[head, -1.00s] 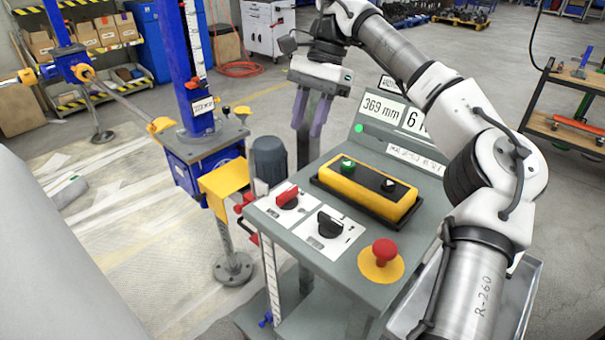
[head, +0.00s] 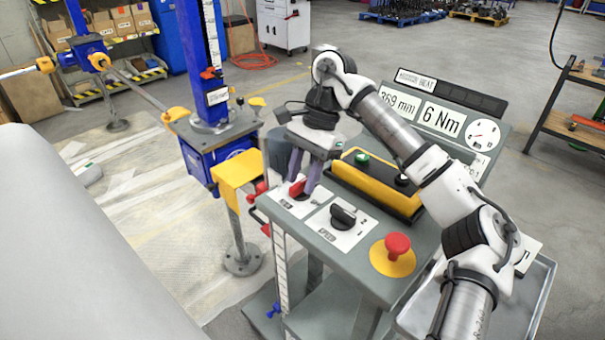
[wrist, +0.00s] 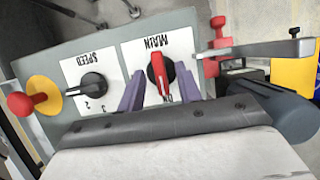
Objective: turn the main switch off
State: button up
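The main switch (wrist: 160,76) is a red rotary handle on a white plate marked MAIN (wrist: 145,59). In the head view the red switch (head: 297,188) shows partly behind my fingers. My gripper (wrist: 157,92) is open, its two purple fingers pointing at the panel, one on each side of the red handle. A gap shows between each finger and the handle in the wrist view. In the head view my gripper (head: 302,186) is over the near left part of the console.
A black SPEED knob (head: 343,215) sits beside the main switch. A red mushroom button (head: 397,245) on a yellow disc is farther right. A yellow pendant (head: 375,185) with green and black buttons lies behind. A dark motor cylinder (wrist: 287,104) and red lever knobs (wrist: 218,22) stand close beside the panel.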

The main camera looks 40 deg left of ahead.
jog(key=shift+s+f, duration=0.1)
jog(key=shift+f, duration=0.1)
grip_shut()
